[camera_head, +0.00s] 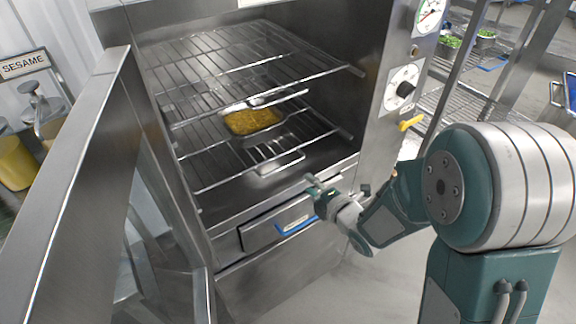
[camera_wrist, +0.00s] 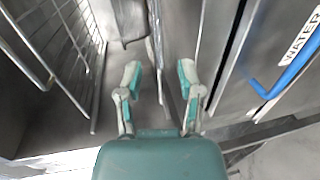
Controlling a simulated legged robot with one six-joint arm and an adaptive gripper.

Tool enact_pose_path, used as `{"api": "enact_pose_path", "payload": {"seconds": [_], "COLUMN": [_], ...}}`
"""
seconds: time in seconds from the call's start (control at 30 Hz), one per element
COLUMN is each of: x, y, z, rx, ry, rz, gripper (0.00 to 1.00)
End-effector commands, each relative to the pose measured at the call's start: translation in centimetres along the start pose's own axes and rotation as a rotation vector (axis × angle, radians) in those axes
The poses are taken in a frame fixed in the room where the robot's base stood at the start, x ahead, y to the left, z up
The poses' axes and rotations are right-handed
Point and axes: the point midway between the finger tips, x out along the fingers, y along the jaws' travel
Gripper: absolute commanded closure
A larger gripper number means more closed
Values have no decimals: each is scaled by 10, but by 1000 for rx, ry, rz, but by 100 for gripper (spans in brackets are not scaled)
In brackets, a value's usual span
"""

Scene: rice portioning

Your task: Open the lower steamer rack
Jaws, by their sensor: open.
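The steamer (camera_head: 230,222) stands with its cavity open and wire racks inside. The lower steamer rack (camera_head: 215,165) is a metal wire shelf, and a pale handle (camera_head: 280,164) shows at its right front. My gripper (camera_head: 318,187) is open and empty, just outside the right front edge of the cavity, to the right of and a little below that handle.
A pan of yellow food (camera_head: 252,120) sits inside, below the upper rack (camera_head: 225,65). The open door (camera_head: 75,170) stands at left. A drawer with a blue handle (camera_head: 297,226) is below my gripper; the wrist view shows a WATER label (camera_wrist: 300,35). A control panel (camera_head: 403,88) is at right.

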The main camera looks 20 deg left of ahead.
Motion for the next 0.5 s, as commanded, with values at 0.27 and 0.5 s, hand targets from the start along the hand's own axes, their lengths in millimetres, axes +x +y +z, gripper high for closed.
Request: {"api": "enact_pose_path", "payload": {"seconds": [0.27, 0.5], "x": [44, 85], "y": [-1, 0], "z": [-2, 0], "rx": [-1, 1], "ry": [2, 1], "rz": [-2, 0], "gripper": [52, 52]}}
